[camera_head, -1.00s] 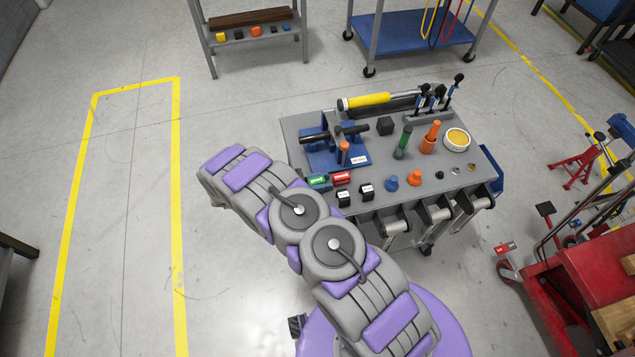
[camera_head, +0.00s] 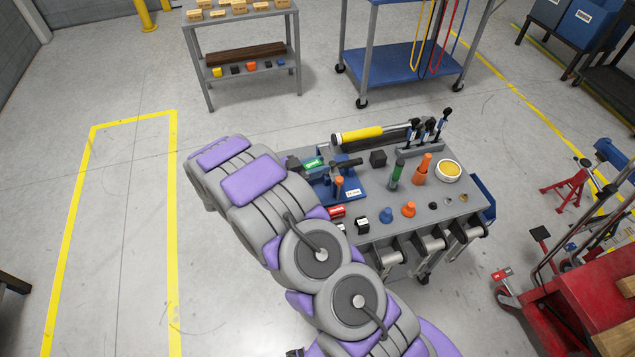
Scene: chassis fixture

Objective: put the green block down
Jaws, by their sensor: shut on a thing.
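The green block (camera_head: 312,162) shows with a pale label at the left part of the blue fixture (camera_head: 350,185), near its dark bar. My gripper (camera_head: 316,159) is mostly hidden behind my arm; only small parts show by the block. It is shut on the green block. I cannot tell whether the block touches the fixture or is above it. The red block (camera_head: 337,211) lies on the grey table top in front of the fixture, partly behind my arm.
My arm covers the table's left front.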

